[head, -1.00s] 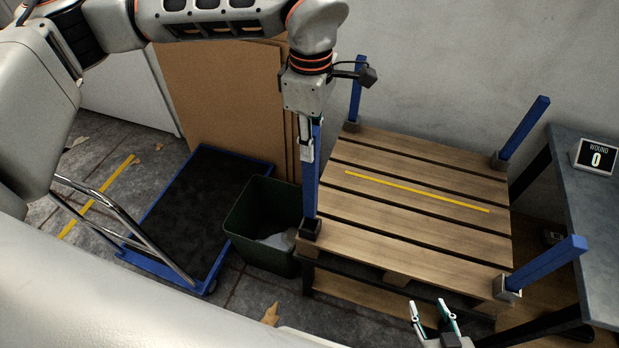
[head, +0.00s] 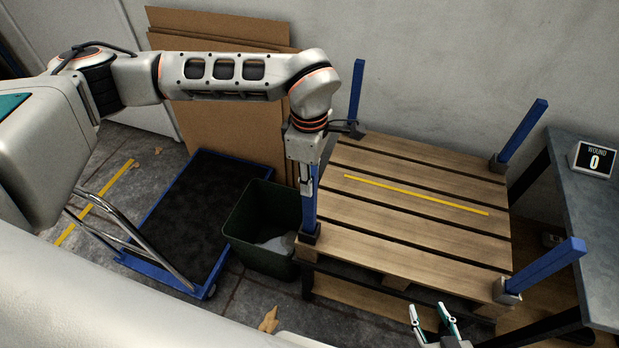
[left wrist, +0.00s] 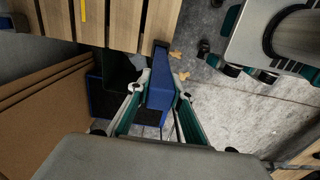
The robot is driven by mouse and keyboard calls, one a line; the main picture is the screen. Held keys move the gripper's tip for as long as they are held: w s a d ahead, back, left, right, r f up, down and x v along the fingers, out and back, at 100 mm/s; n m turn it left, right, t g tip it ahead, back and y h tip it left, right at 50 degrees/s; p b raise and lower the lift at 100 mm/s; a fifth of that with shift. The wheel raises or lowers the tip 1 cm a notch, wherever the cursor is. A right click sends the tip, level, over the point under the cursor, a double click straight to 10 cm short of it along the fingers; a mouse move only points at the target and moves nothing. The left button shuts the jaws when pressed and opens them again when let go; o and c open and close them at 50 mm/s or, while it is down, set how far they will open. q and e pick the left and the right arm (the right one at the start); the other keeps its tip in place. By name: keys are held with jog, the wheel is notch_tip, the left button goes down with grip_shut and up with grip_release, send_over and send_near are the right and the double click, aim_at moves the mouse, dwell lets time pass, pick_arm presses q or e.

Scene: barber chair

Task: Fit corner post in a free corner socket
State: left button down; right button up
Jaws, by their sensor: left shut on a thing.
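My left gripper (head: 306,187) is shut on a blue corner post (head: 310,208) at the pallet's front-left corner. The post looks upright, and its lower end meets a dark corner socket (head: 308,236); how deep it sits is hidden. In the left wrist view, the gripper fingers (left wrist: 162,93) clasp the post (left wrist: 159,92), whose far end is at the dark socket (left wrist: 161,46). The wooden pallet (head: 400,225) has other blue posts at its back-left (head: 356,90), back-right (head: 523,130) and front-right (head: 545,265) corners. My right gripper (head: 428,308) is open and empty, before the pallet's front edge.
A dark green bin (head: 245,220) stands close left of the held post. A blue trolley (head: 185,215) is further left, and cardboard sheets (head: 220,130) lean on the wall behind.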

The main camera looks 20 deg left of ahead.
pick_arm(q)
jog(key=shift+f, duration=0.2)
jog(key=c, duration=1.8)
grip_release()
notch_tip(320, 180, up, 12)
jog(key=shift+r, duration=0.2)
